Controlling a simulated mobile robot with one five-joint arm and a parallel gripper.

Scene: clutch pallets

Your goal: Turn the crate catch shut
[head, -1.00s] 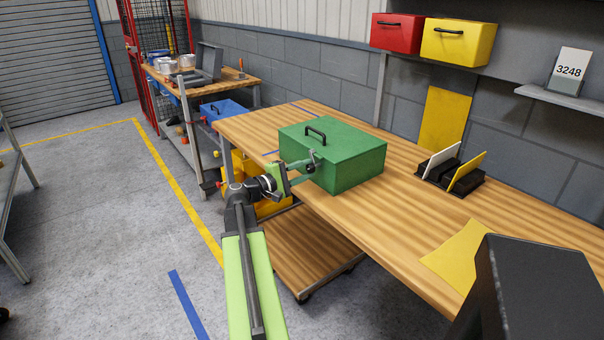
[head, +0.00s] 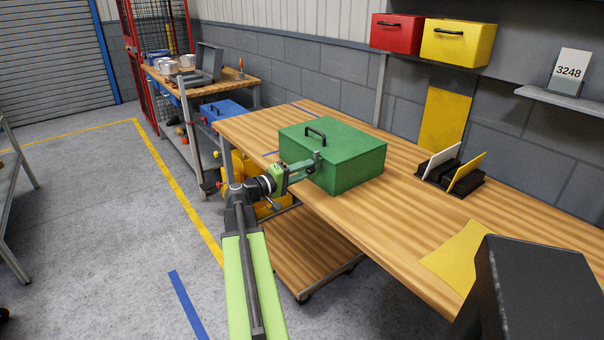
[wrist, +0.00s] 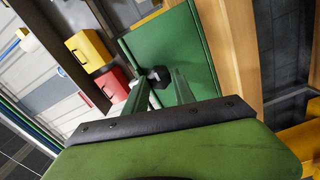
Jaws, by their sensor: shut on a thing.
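The green crate (head: 350,165) stands on the wooden workbench with its lid down and a black handle on top. Its catch (head: 318,156) is a small dark piece on the front face, partly hidden by my fingers. In the wrist view the catch's dark end (wrist: 159,75) sits between my two green fingers. My gripper (head: 312,167) reaches the crate's front from the left and is shut on the catch; it also shows in the wrist view (wrist: 160,84). The catch's exact angle is hard to tell.
The workbench (head: 400,225) is clear in front of the crate. A black rack (head: 450,174) with cards and a yellow sheet (head: 460,255) lie to the right. Red (head: 396,33) and yellow bins (head: 458,42) are on the wall above. A second bench stands behind left.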

